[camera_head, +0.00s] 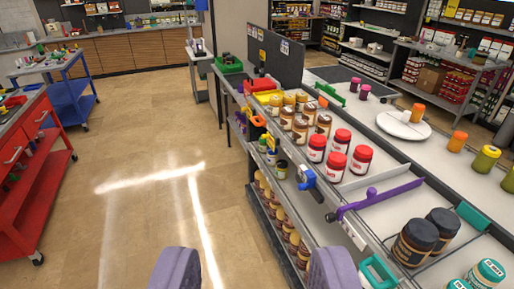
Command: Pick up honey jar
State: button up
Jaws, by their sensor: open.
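My gripper (255,266) shows at the bottom edge as two grey-purple fingers, wide apart with nothing between them. It is above the floor and the near side of the shelf unit, apart from all jars. No jar can be clearly read as honey from here. On the shelf's top are brown-lidded jars (300,130), several red-lidded jars (338,160), dark-lidded jars (414,242) and teal-lidded jars (486,273). Small yellow-lidded jars (275,103) stand at its far end. More amber jars (292,240) stand on a lower shelf, partly hidden.
The shelf unit has a purple divider (380,197) and coloured clips along its front edge. A white turntable (404,125) sits on the counter at right. A red cart (28,150) and a blue cart (68,92) stand at left. The floor (150,170) between is clear.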

aim_at(275, 102)
jog(key=i+u, duration=0.3)
jog(key=i, duration=1.85)
jog(key=i+z, duration=0.1)
jog(key=i, duration=0.35)
jog(key=i+j+z, duration=0.15)
jog(key=i, duration=0.35)
jog(key=i+j+z, duration=0.1)
jog(key=i, duration=0.35)
jog(key=i+j+z, duration=0.2)
jog(key=i+z, duration=0.15)
jog(key=i+j+z, duration=0.75)
